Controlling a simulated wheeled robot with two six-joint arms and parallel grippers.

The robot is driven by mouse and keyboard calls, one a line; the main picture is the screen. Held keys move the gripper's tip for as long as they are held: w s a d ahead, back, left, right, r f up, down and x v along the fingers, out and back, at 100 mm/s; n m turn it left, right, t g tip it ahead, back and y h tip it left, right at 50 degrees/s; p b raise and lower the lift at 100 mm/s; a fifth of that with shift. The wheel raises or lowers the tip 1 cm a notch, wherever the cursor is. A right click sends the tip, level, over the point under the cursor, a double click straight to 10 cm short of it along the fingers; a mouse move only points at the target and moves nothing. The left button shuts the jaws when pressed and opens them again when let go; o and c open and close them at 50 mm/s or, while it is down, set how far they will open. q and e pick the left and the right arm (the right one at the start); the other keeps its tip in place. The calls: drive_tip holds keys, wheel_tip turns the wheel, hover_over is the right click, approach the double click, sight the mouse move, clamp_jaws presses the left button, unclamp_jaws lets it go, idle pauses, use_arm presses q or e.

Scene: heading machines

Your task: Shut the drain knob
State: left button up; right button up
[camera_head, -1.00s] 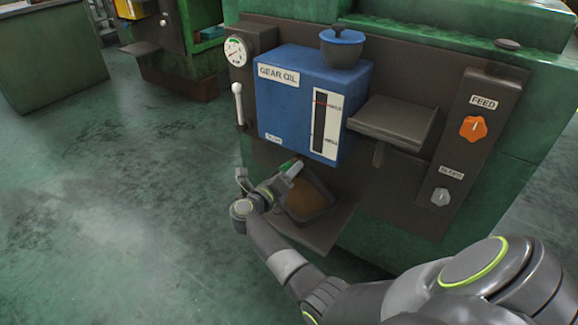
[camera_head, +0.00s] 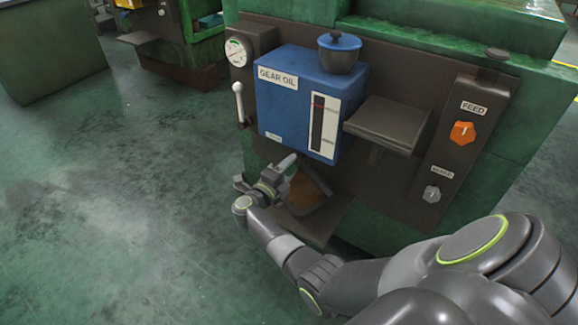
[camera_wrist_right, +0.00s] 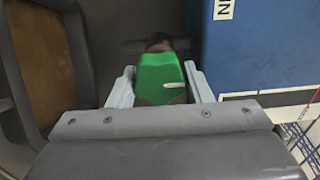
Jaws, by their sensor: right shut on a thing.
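The green drain knob (camera_wrist_right: 160,75) sits between the two fingers of my right gripper (camera_wrist_right: 161,88) in the right wrist view, on a short dark stem. A small pale mark shows on its face. The gripper is shut on it. In the head view my right gripper (camera_head: 279,172) is below the blue gear oil tank (camera_head: 283,110) and hides the knob. My left gripper is not in view.
A brown-filled tray (camera_head: 305,193) hangs just right of my right gripper, above a dark ledge (camera_head: 318,228). A grey shelf (camera_head: 388,122) juts out right of the tank. An orange feed knob (camera_head: 462,132) and a grey knob (camera_head: 432,194) are farther right. The floor at left is clear.

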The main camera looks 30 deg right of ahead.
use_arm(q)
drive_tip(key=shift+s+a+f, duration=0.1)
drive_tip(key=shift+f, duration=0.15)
use_arm(e)
drive_tip(key=shift+n, duration=0.3)
drive_tip(key=o, duration=1)
drive_tip(key=shift+a, duration=0.1)
